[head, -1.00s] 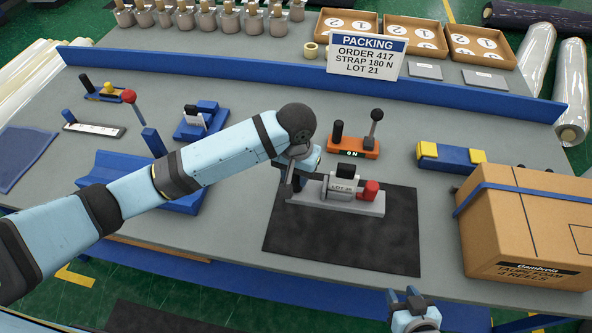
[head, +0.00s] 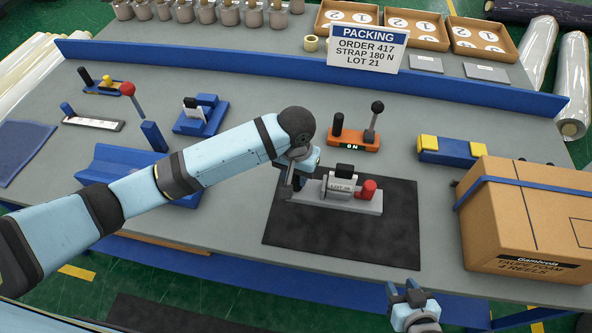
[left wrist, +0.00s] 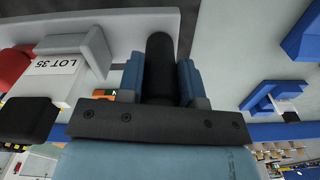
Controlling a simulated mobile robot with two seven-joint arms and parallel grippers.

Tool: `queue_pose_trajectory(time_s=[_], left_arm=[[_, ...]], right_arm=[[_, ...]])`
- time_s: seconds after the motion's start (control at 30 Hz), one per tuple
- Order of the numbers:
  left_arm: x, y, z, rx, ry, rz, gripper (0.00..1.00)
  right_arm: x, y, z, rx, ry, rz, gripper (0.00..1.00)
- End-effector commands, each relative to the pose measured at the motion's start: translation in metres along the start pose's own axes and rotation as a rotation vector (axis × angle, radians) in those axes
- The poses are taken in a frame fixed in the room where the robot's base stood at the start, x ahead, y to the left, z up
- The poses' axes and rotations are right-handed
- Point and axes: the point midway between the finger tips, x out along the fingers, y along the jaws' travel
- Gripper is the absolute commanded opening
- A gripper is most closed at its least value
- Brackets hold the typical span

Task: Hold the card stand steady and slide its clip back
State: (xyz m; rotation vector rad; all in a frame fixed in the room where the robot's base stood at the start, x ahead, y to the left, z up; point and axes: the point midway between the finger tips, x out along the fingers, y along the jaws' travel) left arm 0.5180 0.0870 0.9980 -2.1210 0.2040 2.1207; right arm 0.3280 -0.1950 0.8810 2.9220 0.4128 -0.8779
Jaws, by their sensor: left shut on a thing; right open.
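My left gripper (head: 297,178) is shut on a black upright handle (left wrist: 160,68) at the left end of a grey fixture (head: 352,203). This fixture has a LOT 35 label, a black block and a red knob, and lies on the black mat. My right gripper (head: 407,294) is open and empty, low at the bench's front edge.
An orange lever unit (head: 353,139) stands behind the mat (head: 340,242). A blue cradle (head: 125,163) is under my left arm. A strapped carton (head: 530,225) is at right. A blue ledge (head: 300,73) and the packing sign (head: 367,50) are at back.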

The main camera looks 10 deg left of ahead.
Motion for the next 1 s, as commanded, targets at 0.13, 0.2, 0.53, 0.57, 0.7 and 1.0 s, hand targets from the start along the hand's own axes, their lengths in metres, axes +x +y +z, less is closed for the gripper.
queue_pose_trajectory(time_s=[0.13, 0.2, 0.53, 0.57, 0.7, 1.0], left_arm=[[0.004, 0.000, 0.000, 0.001, 0.000, 0.001, 0.00], [0.006, 0.001, 0.000, 0.001, 0.000, 0.001, 0.00], [0.016, 0.000, 0.000, 0.000, 0.000, 0.001, 0.00], [0.017, 0.000, 0.000, 0.000, 0.000, 0.001, 0.00], [0.021, 0.000, 0.000, 0.000, 0.001, 0.001, 0.00], [0.029, 0.000, 0.000, 0.000, 0.001, 0.001, 0.00]], right_arm=[[0.000, 0.000, 0.001, 0.000, 0.000, 0.000, 0.43], [0.001, 0.000, 0.001, 0.000, 0.000, 0.000, 0.43], [0.002, 0.000, 0.003, 0.000, -0.002, 0.000, 0.43], [0.002, 0.000, 0.003, 0.000, -0.002, 0.000, 0.43], [0.002, 0.000, 0.004, 0.000, -0.002, 0.000, 0.43], [0.003, 0.000, 0.005, 0.000, -0.002, 0.000, 0.43]])
